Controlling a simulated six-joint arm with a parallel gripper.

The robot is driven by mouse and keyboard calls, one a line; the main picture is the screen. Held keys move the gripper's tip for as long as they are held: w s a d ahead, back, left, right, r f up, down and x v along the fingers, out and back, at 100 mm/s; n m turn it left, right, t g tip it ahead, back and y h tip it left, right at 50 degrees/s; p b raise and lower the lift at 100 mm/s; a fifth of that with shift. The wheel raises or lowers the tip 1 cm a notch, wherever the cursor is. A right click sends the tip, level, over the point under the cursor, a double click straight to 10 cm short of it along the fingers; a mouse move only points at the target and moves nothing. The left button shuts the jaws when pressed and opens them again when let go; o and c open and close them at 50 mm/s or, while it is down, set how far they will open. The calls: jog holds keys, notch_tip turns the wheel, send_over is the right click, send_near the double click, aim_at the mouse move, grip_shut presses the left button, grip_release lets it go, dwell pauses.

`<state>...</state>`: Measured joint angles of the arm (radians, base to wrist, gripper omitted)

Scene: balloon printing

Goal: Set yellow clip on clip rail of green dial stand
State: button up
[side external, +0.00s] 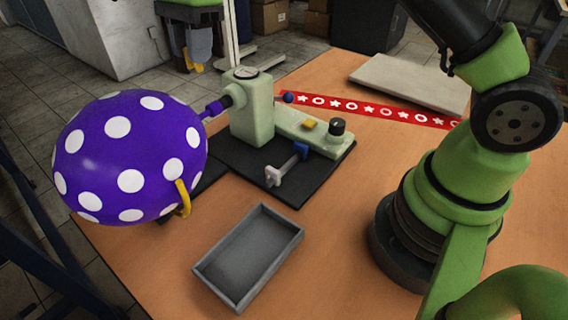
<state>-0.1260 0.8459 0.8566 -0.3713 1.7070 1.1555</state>
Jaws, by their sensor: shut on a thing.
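The green dial stand (252,118) stands on a black base plate, with a round dial (245,73) on top. A small yellow piece (308,124) sits on its low green arm, beside a black knob (337,126). A curved yellow piece (183,198) shows at the balloon's lower right. I cannot tell which yellow piece, if either, is the clip. My gripper is out of view.
A large purple balloon with white dots (135,155) joins the stand's left side by a purple neck. An empty grey tray (249,257) lies in front. A red patterned strip (362,108) and a pale slab (410,84) are behind. The table between tray and my arm's base is clear.

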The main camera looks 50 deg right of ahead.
aim_at(287, 164)
jog(key=shift+r, duration=0.1)
jog(key=shift+r, duration=2.4)
jog(key=s+d+r, duration=0.1)
jog(key=s+d, duration=0.4)
jog(key=s, duration=0.1)
jog(key=shift+s+d+r, duration=0.15)
jog(key=shift+d, duration=0.05)
jog(key=s, duration=0.2)
jog(key=s+d+f, duration=0.1)
jog(key=s, duration=0.1)
jog(key=s+d, duration=0.1)
jog(key=s, duration=0.2)
jog(key=shift+d+f, duration=0.15)
notch_tip(287, 164, down, 18)
jog(key=shift+w+f, duration=0.15)
jog(key=shift+f, duration=2.8)
jog(key=shift+f, duration=1.05)
